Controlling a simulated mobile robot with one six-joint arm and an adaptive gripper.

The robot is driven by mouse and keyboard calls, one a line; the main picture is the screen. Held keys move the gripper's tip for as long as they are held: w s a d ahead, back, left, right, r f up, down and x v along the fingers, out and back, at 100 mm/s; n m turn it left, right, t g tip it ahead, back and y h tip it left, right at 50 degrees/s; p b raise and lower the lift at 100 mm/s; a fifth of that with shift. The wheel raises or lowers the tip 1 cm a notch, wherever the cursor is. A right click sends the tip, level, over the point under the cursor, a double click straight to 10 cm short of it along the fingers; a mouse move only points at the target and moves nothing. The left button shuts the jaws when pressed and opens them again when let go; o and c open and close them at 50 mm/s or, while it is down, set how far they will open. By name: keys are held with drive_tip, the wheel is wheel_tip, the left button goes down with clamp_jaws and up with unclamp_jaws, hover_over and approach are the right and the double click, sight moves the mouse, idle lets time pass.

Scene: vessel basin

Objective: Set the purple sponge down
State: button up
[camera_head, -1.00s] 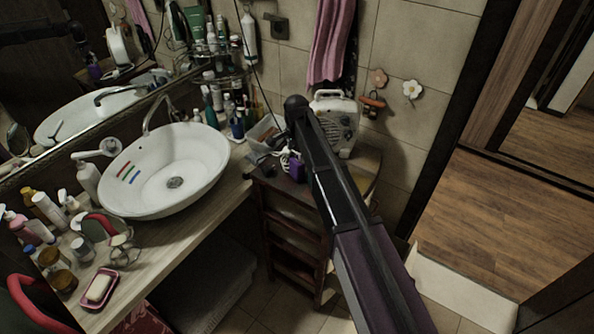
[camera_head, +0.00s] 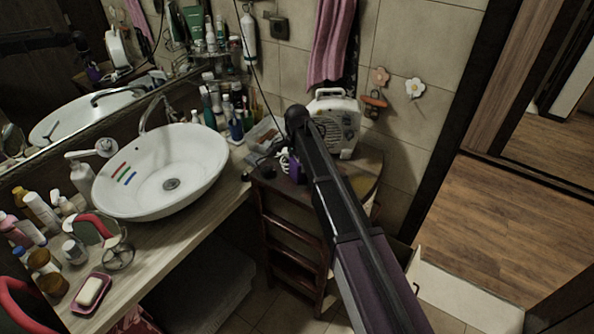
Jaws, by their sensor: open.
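A small purple block, which looks like the purple sponge (camera_head: 295,169), is at the left side of the dark wooden stand's top, beside my arm. My arm crosses the picture from the bottom right up to the stand and covers part of this area. My gripper's fingers do not show; they seem hidden behind the arm. I cannot see any contact between gripper and sponge.
A white heater-like appliance (camera_head: 336,124) stands at the back of the stand (camera_head: 364,165). A clear box (camera_head: 264,137) sits to the left. The white basin (camera_head: 140,190) and several bottles crowd the counter (camera_head: 200,224). Wooden floor (camera_head: 490,225) is open at right.

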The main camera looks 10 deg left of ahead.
drive_tip(key=c, duration=0.8)
drive_tip(key=shift+r, duration=0.2)
wheel_tip(320, 180, up, 10)
drive_tip(key=p, duration=1)
drive_tip(key=shift+f, duration=0.2)
idle(0.3)
